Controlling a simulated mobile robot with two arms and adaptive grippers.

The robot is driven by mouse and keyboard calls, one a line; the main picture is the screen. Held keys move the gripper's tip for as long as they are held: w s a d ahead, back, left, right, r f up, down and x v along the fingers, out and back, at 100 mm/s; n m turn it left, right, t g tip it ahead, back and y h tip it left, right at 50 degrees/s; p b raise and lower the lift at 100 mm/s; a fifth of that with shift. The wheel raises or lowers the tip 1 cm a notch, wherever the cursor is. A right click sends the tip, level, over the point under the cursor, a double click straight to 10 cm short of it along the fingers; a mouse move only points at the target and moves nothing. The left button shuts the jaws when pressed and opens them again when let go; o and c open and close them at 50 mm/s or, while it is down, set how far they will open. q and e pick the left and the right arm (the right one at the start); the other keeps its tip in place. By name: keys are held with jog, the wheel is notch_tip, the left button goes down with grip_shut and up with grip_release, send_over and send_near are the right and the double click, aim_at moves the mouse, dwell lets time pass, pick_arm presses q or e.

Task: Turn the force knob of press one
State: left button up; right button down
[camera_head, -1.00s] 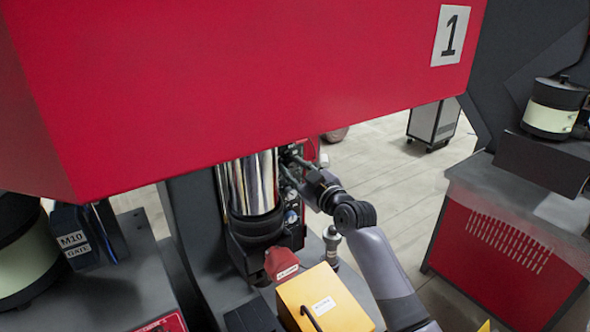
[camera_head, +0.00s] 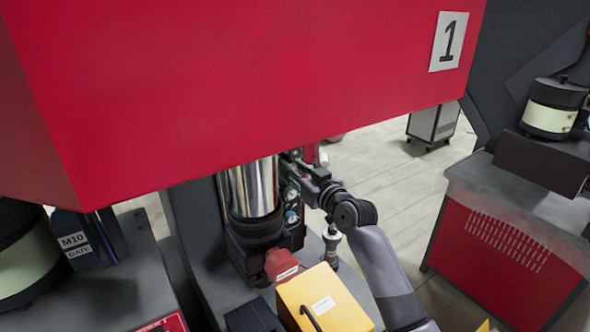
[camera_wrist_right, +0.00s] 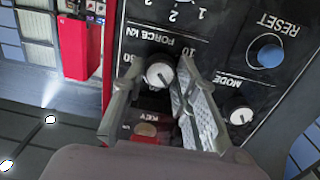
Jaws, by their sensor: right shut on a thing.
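Press one is the large red machine (camera_head: 240,90) with the number 1 on its front. Its dark control panel (camera_wrist_right: 235,50) fills much of the right wrist view. The force knob (camera_wrist_right: 159,75), light grey with a dark pointer mark, sits under the FORCE KN label. My right gripper (camera_wrist_right: 163,82) has its two fingers on either side of this knob, shut on it. In the head view my right gripper (camera_head: 297,160) reaches the panel's side beside the shiny column, and the knob is too small to make out there. My left gripper is not in view.
Near the force knob are a blue RESET button (camera_wrist_right: 271,52), a MODE knob (camera_wrist_right: 241,115) and a KEY switch (camera_wrist_right: 145,129). A yellow box (camera_head: 330,298) and a red part (camera_head: 281,263) stand below the column.

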jog(key=c, duration=1.2)
grip_release()
jog(key=shift+c, duration=0.2)
jog(key=shift+s, duration=0.15)
jog(key=v, duration=1.1)
jog(key=shift+s+d, duration=0.25)
jog(key=shift+s, duration=0.1)
